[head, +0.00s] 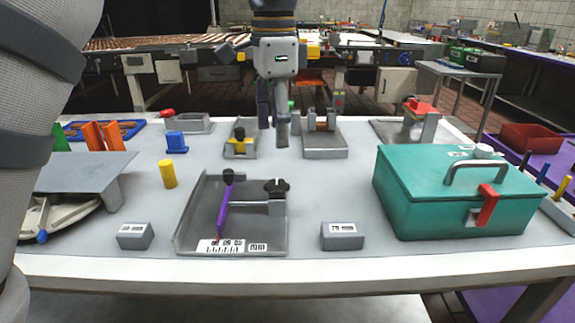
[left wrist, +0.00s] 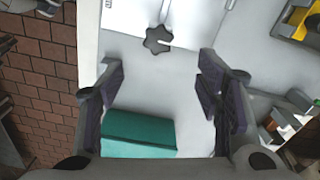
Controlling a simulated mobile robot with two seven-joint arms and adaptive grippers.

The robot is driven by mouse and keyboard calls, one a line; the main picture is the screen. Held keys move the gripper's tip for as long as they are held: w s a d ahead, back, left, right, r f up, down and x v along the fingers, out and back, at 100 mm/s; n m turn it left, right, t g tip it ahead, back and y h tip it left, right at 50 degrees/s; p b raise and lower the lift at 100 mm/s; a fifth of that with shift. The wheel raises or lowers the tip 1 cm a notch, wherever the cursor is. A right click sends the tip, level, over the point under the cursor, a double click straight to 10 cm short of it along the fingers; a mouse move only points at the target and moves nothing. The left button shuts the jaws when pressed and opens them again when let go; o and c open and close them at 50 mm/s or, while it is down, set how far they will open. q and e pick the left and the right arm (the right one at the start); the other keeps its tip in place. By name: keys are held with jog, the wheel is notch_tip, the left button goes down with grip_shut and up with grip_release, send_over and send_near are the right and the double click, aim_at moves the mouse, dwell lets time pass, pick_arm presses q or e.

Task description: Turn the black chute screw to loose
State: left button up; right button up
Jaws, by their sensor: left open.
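The black chute screw (head: 277,186) is a lobed knob at the right side of the grey chute tray (head: 182,240), on a short metal rod. A purple bar (head: 224,210) with a black knob stands in the tray. In the left wrist view the black screw (left wrist: 158,40) lies beyond the fingertips, towards the top. My left gripper (head: 273,128) points down, open and empty, behind and above the screw, apart from it in the head view. Its spread fingers (left wrist: 158,75) show in the left wrist view. My right gripper is not in view.
A teal box (head: 450,195) with a red latch stands right of the tray. Small grey blocks (head: 135,236) (head: 342,236) flank the tray. A yellow cylinder (head: 168,174) stands to its left. Grey fixtures (head: 325,145) stand behind. Bare table lies between the screw and the teal box.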

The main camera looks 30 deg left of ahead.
aim_at(275, 185)
pick_arm(q)
jog(key=f, duration=1)
jog(key=shift+s+f, duration=0.15)
jog(key=shift+s, duration=0.1)
jog(key=c, duration=1.2)
